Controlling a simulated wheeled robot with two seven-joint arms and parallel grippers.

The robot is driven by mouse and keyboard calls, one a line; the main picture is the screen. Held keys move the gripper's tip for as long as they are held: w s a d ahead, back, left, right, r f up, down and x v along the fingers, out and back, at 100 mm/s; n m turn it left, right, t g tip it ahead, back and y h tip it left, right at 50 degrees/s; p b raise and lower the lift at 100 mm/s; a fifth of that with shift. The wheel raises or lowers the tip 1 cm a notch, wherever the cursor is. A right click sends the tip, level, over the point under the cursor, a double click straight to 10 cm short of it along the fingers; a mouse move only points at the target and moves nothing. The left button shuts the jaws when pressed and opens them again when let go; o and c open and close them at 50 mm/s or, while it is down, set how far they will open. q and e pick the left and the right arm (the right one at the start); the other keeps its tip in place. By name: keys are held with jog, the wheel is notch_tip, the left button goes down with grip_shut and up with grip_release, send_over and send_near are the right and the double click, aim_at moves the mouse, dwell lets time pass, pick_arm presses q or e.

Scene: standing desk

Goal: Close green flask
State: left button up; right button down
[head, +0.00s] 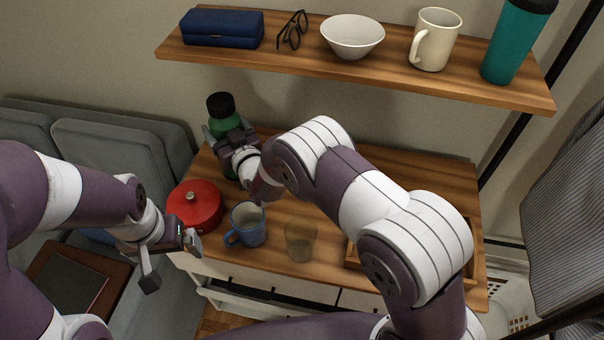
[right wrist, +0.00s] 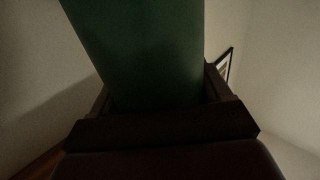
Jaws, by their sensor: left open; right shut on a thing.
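The green flask (head: 224,122) with a black cap stands at the far left of the desk in the head view. The cap (head: 220,104) sits on top of it; whether it is fully tight I cannot tell. My right gripper (head: 228,137) is shut on the flask's body, and its arm reaches across the desk. In the right wrist view the green flask (right wrist: 145,45) fills the space between the fingers. My left gripper (head: 172,262) is open and empty, in front of the desk's left edge, below the red pot.
A red lidded pot (head: 194,206), a blue mug (head: 247,225) and a clear glass (head: 300,241) stand on the desk. The shelf (head: 385,75) above holds a blue case, glasses, bowl, cream mug and teal tumbler (head: 514,42). A wooden tray is partly hidden behind my right arm.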

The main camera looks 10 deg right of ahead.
jog(key=s+d+p, duration=0.3)
jog(key=s+d, duration=0.1)
jog(key=d, duration=1.2)
jog(key=shift+p, duration=0.4)
jog(key=shift+w+d+r, duration=0.1)
jog(key=f, duration=0.1)
jog(key=d+f, duration=0.1)
jog(key=f, duration=0.1)
jog(key=shift+f, duration=0.3)
jog(key=shift+s, duration=0.2)
grip_release()
jog(key=shift+f, duration=0.2)
jog(key=v, duration=0.7)
jog(key=shift+s+r, duration=0.2)
jog(key=shift+s, duration=0.05)
